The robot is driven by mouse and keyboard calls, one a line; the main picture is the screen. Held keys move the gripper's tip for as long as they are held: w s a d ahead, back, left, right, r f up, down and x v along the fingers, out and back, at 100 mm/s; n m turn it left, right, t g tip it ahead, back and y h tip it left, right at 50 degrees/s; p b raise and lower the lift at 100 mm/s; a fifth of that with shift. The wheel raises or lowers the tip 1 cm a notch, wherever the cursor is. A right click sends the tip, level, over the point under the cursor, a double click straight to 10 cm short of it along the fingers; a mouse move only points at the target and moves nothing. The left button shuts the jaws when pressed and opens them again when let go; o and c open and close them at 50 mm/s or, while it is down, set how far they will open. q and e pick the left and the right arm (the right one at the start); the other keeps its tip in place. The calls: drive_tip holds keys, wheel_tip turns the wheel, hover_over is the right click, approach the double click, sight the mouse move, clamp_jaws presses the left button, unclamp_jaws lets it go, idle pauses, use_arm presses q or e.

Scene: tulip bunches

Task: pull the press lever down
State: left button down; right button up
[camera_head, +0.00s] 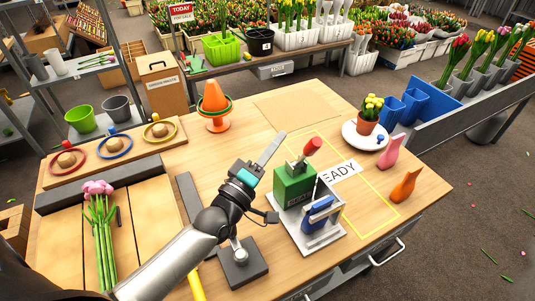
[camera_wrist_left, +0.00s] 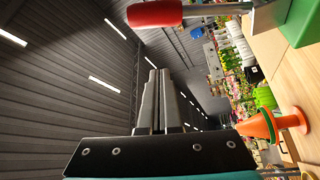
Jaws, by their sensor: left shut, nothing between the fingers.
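The press has a green body (camera_head: 295,185) on a pale base plate with a blue part at its front. Its lever ends in a red handle (camera_head: 312,147), which points up and to the right above the body. My left gripper (camera_head: 272,148) is to the left of the red handle, apart from it, with its fingers shut and empty. In the left wrist view the shut fingers (camera_wrist_left: 160,100) point up the picture. The red handle (camera_wrist_left: 155,13) is beyond their tips, and the green body (camera_wrist_left: 303,20) is at the top right. My right gripper is not in view.
A READY label (camera_head: 341,172) lies beside the press. A plate (camera_head: 358,140) with potted yellow tulips and two vases stand to the right. An orange cone (camera_head: 214,104) stands behind my gripper. Pink tulips (camera_head: 102,225) lie at the left.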

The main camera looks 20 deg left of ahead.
use_arm(q)
drive_tip(key=w+d, duration=0.1)
drive_tip(key=d, duration=0.1)
drive_tip(key=w+d, duration=0.1)
drive_tip(key=d, duration=0.1)
drive_tip(key=shift+w+f, duration=0.3)
drive_tip(key=shift+f, duration=0.1)
drive_tip(key=shift+s+d+f, duration=0.3)
drive_tip(key=shift+s+d, duration=0.05)
drive_tip(key=shift+d, duration=0.15)
drive_tip(key=shift+r, duration=0.1)
